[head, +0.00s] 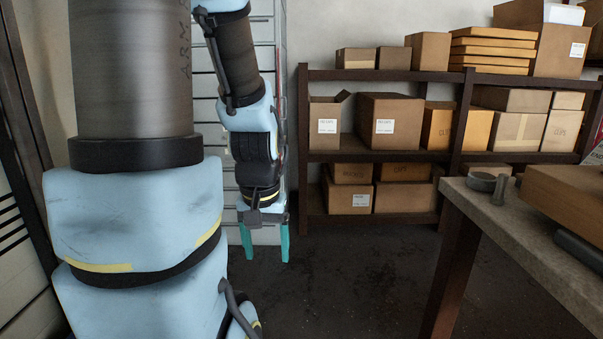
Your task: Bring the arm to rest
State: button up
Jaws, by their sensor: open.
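My gripper (265,245) hangs at the end of my arm (252,140), left of the middle in the head view. Its two teal fingers point down and stand apart, with nothing between them. The arm folds down beside my pale blue body, and the gripper is clear of the floor and of the table. Part of the arm near the top is cut off by the picture edge.
A dark shelf rack (380,157) with several cardboard boxes stands against the back wall. The dark floor (345,285) between gripper and bench is clear.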

notch_tip(320, 180, up, 12)
jog(key=p, duration=1)
jog(key=shift+f, duration=0.15)
jog(key=shift+f, duration=0.1)
dwell(0.9)
